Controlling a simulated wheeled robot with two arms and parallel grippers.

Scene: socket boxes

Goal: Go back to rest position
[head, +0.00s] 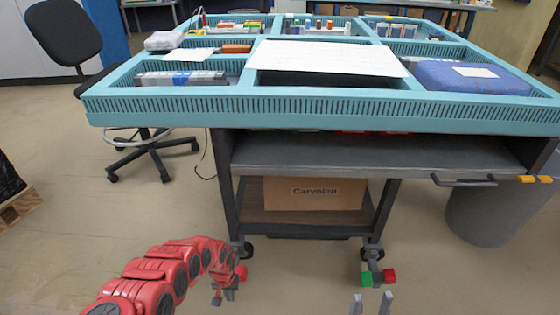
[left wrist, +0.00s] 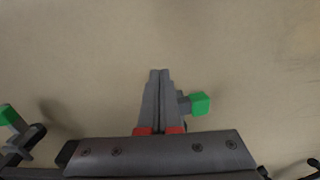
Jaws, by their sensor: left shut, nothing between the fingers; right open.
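My left gripper (head: 226,292) hangs low over the floor in front of the table, at the end of my red left arm. In the left wrist view its fingers (left wrist: 160,80) are together with nothing between them, against plain floor. My right gripper (head: 370,304) shows only as two grey fingertips, apart and empty, at the bottom edge of the head view. The rest of the right arm is out of view. Both grippers are apart from the table and its contents.
A wheeled table with a teal divided tray top (head: 320,118) stands ahead. Its lower shelf holds a cardboard box (head: 315,193). A grey bin (head: 490,215) stands at right, a black chair (head: 66,35) at back left. The floor in front of the table is clear.

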